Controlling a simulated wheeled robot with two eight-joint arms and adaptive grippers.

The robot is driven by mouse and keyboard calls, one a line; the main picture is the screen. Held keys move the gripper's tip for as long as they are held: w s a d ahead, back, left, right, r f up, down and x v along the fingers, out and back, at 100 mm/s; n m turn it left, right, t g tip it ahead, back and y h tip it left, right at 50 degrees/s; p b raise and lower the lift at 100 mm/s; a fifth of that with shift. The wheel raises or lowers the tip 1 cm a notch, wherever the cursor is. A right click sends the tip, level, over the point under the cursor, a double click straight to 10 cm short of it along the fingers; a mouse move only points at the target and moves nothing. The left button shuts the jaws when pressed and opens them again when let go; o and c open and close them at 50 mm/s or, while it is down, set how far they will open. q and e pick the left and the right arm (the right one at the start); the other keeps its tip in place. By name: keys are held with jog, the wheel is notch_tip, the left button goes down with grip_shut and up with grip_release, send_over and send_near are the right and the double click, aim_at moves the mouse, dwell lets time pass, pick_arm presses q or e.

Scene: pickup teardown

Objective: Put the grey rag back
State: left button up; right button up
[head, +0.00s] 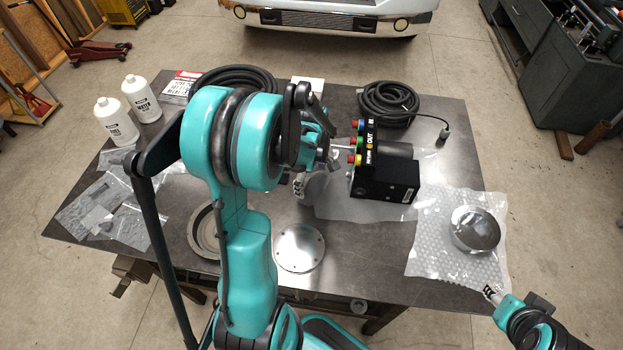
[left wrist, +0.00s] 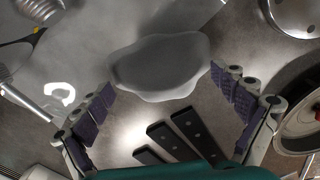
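The grey rag (left wrist: 160,65) lies as a flat, rounded patch in the left wrist view. In the head view a grey patch that looks like the rag (head: 317,184) shows below my left gripper, partly hidden by it. My left gripper (head: 311,176) is over the middle of the table. In the left wrist view my left gripper (left wrist: 162,84) has its fingers spread wide on either side of the rag's near edge, with nothing held between them. My right gripper (head: 491,294) is at the table's front right corner, by the bubble wrap; its opening is unclear.
A black box with coloured fittings (head: 385,180) stands right of my left gripper on a clear sheet. A metal disc (head: 299,248) and a ring (head: 205,235) lie in front. Bubble wrap (head: 440,255) bears a round metal part (head: 475,230). White bottles (head: 141,99) stand back left.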

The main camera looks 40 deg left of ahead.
aim_at(312, 179)
pick_arm(q)
jog(key=shift+r, duration=0.1)
jog(key=shift+r, duration=0.35)
notch_tip(312, 179, up, 11)
jog(key=p, duration=0.3)
jog(key=s+d+r+m+t, duration=0.3)
jog(key=d+m, duration=0.6)
jog(key=s+d+r+m+t, duration=0.3)
jog(key=s+d+m+t, duration=0.1)
jog(key=d+m, duration=0.5)
jog(key=shift+s+m, duration=0.25)
jog(key=shift+m, duration=0.35)
jog(key=shift+d+f, duration=0.1)
